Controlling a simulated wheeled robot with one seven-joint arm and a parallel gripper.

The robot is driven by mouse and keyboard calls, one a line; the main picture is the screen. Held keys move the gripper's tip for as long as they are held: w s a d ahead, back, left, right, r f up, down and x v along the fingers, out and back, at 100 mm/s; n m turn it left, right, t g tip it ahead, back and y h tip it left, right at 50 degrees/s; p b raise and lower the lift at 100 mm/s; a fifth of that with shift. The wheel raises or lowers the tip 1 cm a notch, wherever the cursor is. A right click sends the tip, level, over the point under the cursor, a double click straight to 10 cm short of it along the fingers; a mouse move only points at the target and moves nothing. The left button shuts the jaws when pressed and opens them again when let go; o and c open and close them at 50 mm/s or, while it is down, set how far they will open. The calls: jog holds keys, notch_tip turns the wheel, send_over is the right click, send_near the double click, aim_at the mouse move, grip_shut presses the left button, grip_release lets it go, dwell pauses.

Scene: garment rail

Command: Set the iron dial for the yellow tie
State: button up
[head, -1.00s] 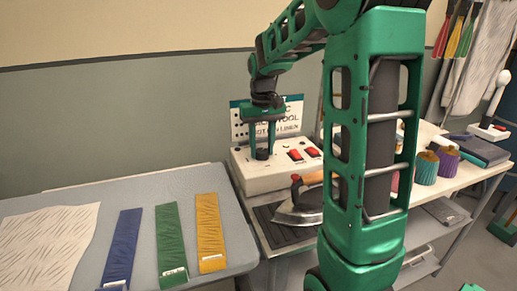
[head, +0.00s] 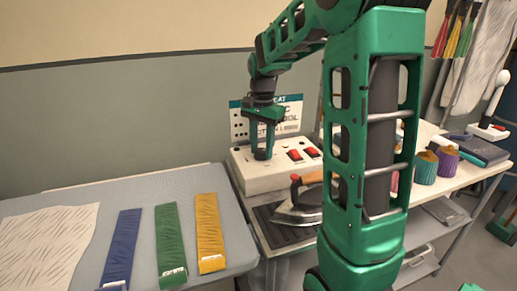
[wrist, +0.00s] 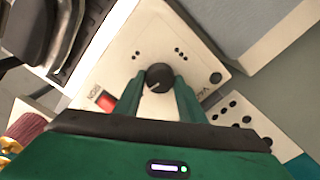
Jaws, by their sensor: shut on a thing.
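The iron dial is a dark round knob (wrist: 159,77) with a pale pointer line, on top of a cream control box (head: 262,177). My gripper (head: 264,151) points down at the box and is shut on the dial, one finger on each side of it in the wrist view (wrist: 157,86). Small groups of dark dots mark the box around the dial. The yellow tie (head: 210,232) lies flat on the grey board at the left, with a white tag at its near end. The iron (head: 299,208) rests on a dark ribbed pad.
A green tie (head: 170,245) and a blue tie (head: 122,248) lie left of the yellow one. Spools (head: 426,167) stand at the right.

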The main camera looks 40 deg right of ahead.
jog(key=m, duration=0.6)
jog(key=shift+w+a+r, duration=0.1)
jog(key=shift+w+a, duration=0.1)
jog(key=m, duration=0.6)
jog(key=shift+m, duration=0.4)
jog(key=m, duration=0.5)
jog(key=shift+d, duration=0.1)
jog(key=m, duration=0.4)
jog(key=shift+m, duration=0.4)
jog(key=shift+s+m, duration=0.1)
jog(key=shift+m, duration=0.8)
jog(key=o, duration=1)
jog(key=shift+o, duration=0.2)
